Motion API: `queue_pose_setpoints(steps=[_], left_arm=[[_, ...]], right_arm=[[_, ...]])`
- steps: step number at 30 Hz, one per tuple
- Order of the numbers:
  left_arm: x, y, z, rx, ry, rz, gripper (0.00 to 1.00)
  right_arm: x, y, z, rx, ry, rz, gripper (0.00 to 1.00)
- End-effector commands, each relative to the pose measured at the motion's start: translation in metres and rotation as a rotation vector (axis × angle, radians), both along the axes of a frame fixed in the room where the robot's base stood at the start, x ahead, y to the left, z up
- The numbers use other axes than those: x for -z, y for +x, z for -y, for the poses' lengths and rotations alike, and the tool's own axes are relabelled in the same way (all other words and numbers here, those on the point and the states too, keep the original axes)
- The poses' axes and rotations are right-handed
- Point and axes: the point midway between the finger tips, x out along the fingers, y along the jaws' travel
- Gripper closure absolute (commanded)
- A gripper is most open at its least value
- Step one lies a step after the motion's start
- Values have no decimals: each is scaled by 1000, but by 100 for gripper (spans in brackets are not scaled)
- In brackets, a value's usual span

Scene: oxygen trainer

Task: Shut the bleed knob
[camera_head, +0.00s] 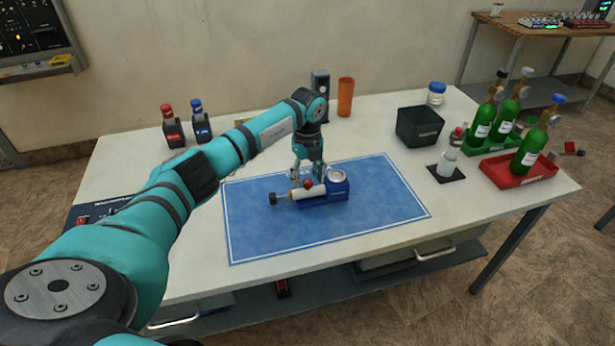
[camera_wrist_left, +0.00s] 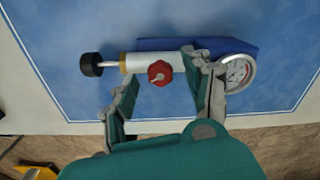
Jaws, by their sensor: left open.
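The bleed knob (camera_wrist_left: 160,72) is a red lobed knob on the side of a pale cylinder (camera_wrist_left: 138,62) with a black end knob (camera_wrist_left: 91,64). A round gauge (camera_wrist_left: 238,72) and a blue base (camera_wrist_left: 200,44) belong to the same device. In the head view the red knob (camera_head: 308,183) sits at the middle of the device, on the blue mat. My left gripper (camera_head: 308,176) is over the device from behind. In the left wrist view its open fingers (camera_wrist_left: 160,68) stand on either side of the red knob, apart from it. My right gripper is not in view.
The blue mat (camera_head: 265,240) is clear around the device. A black bin (camera_head: 420,126), a small bottle on a black pad (camera_head: 447,160), and green bottles in a red tray (camera_head: 518,180) and a green tray stand at the right. Two dark bottles and an orange cup (camera_head: 345,97) stand behind.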

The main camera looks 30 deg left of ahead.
Motion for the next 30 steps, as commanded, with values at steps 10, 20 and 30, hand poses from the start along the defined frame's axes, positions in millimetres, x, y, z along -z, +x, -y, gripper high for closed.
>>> queue_pose_setpoints(steps=[10, 20, 30], left_arm=[[12, 0, 0, 0, 0, 1, 49], [12, 0, 0, 0, 0, 0, 79], [12, 0, 0, 6, 0, 1, 100]], right_arm=[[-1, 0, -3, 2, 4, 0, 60], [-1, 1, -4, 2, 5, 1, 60], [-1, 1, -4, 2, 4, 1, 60]])
